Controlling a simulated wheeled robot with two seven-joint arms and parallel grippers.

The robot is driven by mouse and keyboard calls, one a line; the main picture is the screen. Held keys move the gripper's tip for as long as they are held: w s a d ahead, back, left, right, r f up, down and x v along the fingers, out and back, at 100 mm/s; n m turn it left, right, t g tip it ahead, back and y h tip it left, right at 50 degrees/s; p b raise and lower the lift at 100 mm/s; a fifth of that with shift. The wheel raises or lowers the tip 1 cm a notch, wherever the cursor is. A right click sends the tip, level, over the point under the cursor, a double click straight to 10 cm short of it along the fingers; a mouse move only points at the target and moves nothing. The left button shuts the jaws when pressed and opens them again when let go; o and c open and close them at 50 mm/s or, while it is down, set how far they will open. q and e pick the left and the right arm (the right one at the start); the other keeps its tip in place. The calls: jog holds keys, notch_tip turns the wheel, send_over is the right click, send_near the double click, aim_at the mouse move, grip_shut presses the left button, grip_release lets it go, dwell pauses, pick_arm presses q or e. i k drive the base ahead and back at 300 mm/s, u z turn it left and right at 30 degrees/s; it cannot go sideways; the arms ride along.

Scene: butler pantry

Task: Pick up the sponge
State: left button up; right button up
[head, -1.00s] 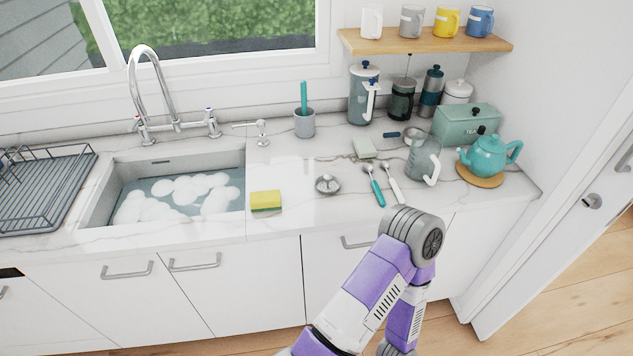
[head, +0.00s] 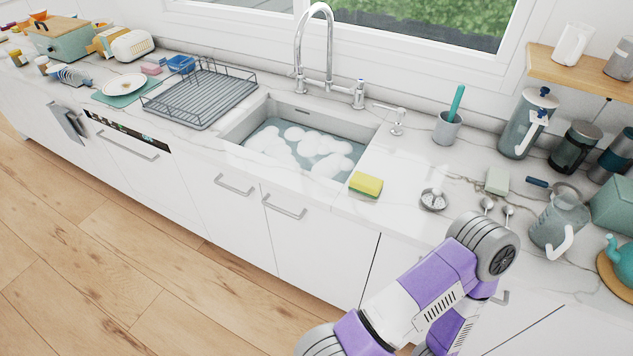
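A yellow sponge with a green underside (head: 366,184) lies flat on the white marble counter, just right of the sink's front right corner. A purple and white arm of mine comes in from the bottom, with its grey joint in front of the counter, right of the sponge. Its gripper does not show. My other arm and gripper are also out of the picture. Nothing touches the sponge.
The sink (head: 250,122) holds soapy water. A drain strainer (head: 433,200) and spoons lie right of the sponge. A pale green block (head: 497,181), a glass pitcher (head: 560,218) and a brush cup (head: 447,128) stand further right. A dish rack (head: 200,95) sits left of the sink.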

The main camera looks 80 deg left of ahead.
aim_at(365, 184)
jog(key=u, duration=2.1)
